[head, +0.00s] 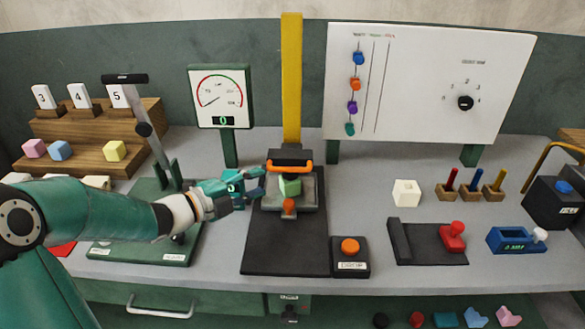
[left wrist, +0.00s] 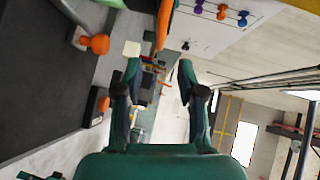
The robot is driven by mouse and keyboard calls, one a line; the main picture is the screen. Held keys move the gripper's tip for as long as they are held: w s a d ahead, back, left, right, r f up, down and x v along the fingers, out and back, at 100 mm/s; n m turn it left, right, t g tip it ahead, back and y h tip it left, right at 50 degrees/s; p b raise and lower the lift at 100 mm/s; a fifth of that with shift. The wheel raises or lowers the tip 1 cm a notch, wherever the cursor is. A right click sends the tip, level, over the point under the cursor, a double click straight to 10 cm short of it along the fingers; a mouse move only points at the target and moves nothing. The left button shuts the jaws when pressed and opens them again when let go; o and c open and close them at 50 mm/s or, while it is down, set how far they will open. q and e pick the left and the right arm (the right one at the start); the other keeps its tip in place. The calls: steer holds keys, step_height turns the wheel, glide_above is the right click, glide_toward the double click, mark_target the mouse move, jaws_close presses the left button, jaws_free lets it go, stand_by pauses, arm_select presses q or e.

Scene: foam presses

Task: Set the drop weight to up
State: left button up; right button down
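The drop weight (head: 290,157) is a dark block with an orange handle (head: 290,167), low on a yellow upright column (head: 291,80). A pale green foam block (head: 290,185) sits just beneath it on the press; I cannot tell whether they touch. My left gripper (head: 262,182) is left of the press, slightly below the handle, with its fingers pointing right. It is open and empty; in the left wrist view its fingers (left wrist: 160,80) are spread apart. The orange handle also shows at the top of the left wrist view (left wrist: 165,22). My right gripper is in neither view.
An orange knob (head: 289,206) stands at the press front, and an orange button box (head: 350,248) to its right. A lever press (head: 150,130) stands behind my left arm. A gauge (head: 220,97) and a white panel (head: 425,80) stand behind.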

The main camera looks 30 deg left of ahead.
mark_target(287, 171)
arm_select(q)
steer(key=p+x, duration=0.1)
steer(key=x, duration=1)
steer(key=shift+p, duration=0.3)
jaws_close()
